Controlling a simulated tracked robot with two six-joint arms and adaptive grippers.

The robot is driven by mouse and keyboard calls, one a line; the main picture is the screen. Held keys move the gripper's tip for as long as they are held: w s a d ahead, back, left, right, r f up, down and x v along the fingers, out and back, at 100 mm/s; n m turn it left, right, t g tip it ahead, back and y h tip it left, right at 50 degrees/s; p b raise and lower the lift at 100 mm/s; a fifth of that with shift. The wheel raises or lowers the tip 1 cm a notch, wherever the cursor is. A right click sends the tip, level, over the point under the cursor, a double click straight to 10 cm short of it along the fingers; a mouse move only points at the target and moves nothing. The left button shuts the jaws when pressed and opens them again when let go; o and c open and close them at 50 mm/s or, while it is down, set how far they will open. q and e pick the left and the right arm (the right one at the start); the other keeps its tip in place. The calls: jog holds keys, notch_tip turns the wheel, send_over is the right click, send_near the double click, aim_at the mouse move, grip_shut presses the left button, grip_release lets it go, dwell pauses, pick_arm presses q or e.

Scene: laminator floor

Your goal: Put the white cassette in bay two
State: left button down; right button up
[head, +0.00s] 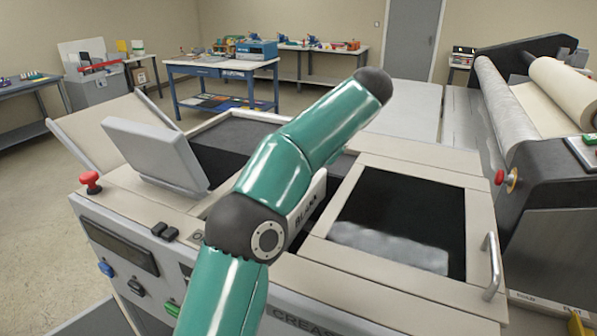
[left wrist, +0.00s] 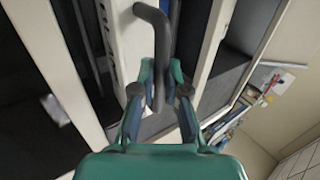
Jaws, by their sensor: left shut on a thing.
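A white block lettered "BLANK" (head: 306,207), which I take for the white cassette, shows partly behind my left arm in the head view, at the creaser machine's middle. In the left wrist view the pale cassette (left wrist: 134,45) carries a dark bent handle (left wrist: 158,40). My left gripper (left wrist: 160,92) is shut on that handle. In the head view my arm hides the gripper and most of the cassette. I cannot tell whether the cassette is seated or raised. No bay number is readable. My right gripper is not in view.
A framed dark opening (head: 439,205) with a grey slab inside lies right of my arm, with an upright metal handle (head: 490,265) at its edge. A raised grey panel (head: 150,152) and a red button (head: 91,181) stand at left. A roll laminator (head: 540,170) stands at right.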

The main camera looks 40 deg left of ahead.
aim_at(306, 208)
pick_arm(q)
jog(key=shift+f+b, duration=3.1)
jog(key=shift+f, duration=1.3)
jog(key=shift+f+b, duration=0.45)
jog(key=shift+f, duration=0.1)
jog(key=shift+d+f, duration=0.1)
jog(key=shift+f, duration=0.25)
jog(key=c, duration=1.1)
grip_release()
